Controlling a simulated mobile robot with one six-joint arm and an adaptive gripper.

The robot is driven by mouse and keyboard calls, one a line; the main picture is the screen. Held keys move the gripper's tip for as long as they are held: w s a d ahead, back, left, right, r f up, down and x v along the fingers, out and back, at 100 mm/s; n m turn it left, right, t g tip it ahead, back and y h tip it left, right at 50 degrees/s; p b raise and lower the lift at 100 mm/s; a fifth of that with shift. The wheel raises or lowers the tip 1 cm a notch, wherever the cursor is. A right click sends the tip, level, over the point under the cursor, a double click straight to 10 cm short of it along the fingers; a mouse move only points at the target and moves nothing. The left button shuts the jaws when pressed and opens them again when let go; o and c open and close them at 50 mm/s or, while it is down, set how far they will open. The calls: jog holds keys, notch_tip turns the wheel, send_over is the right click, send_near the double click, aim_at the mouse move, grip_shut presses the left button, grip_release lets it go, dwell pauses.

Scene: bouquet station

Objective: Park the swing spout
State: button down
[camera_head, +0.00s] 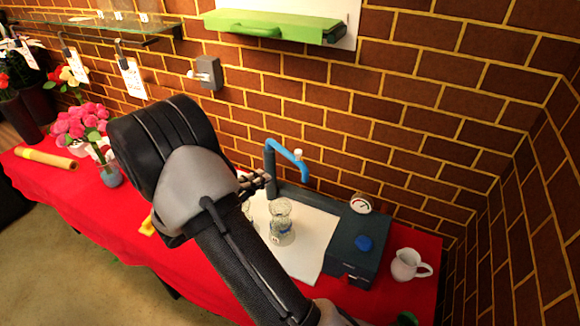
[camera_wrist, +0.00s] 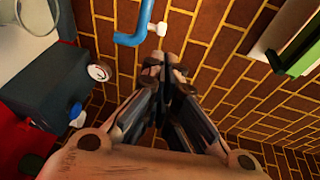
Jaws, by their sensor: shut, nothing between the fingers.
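The swing spout (camera_head: 285,147) is a blue bent tube on a dark upright post, with a small white knob near its outer end. In the head view it points right and toward the front. It also shows at the top of the wrist view (camera_wrist: 146,20), its blue end bent left and the white knob beside it. My gripper (camera_head: 266,179) is shut and empty. In the head view its fingertips overlap the post's left side. In the wrist view my fingertips (camera_wrist: 163,62) lie just below the knob, with a gap in the picture; I cannot tell the depth.
A glass vase (camera_head: 281,217) stands on a white board (camera_head: 307,246) below the spout. A dark box (camera_head: 356,243) with a blue knob and a gauge (camera_head: 361,203) is to the right, then a white pitcher (camera_head: 408,265). The brick wall (camera_head: 440,135) is close behind.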

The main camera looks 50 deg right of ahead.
jog(key=b, duration=0.3)
send_near(293, 160)
jog(key=s+d+r, duration=0.2)
jog(key=s+d, duration=0.1)
jog(key=d, duration=0.3)
jog(key=shift+w+d+r, duration=0.15)
jog(key=shift+d+r, duration=0.05)
jog(key=s+d+p, duration=0.1)
jog(key=d+p, duration=0.2)
jog(key=d, duration=0.4)
jog(key=shift+s, duration=0.1)
jog(key=s+a+r+p, duration=0.1)
jog(key=s+a, duration=0.1)
jog(key=a, duration=0.4)
jog(key=s+a+r+p, duration=0.1)
jog(key=s+a+p, duration=0.1)
jog(key=a, duration=0.4)
jog(key=shift+s+a, duration=0.3)
jog(key=shift+s, duration=0.5)
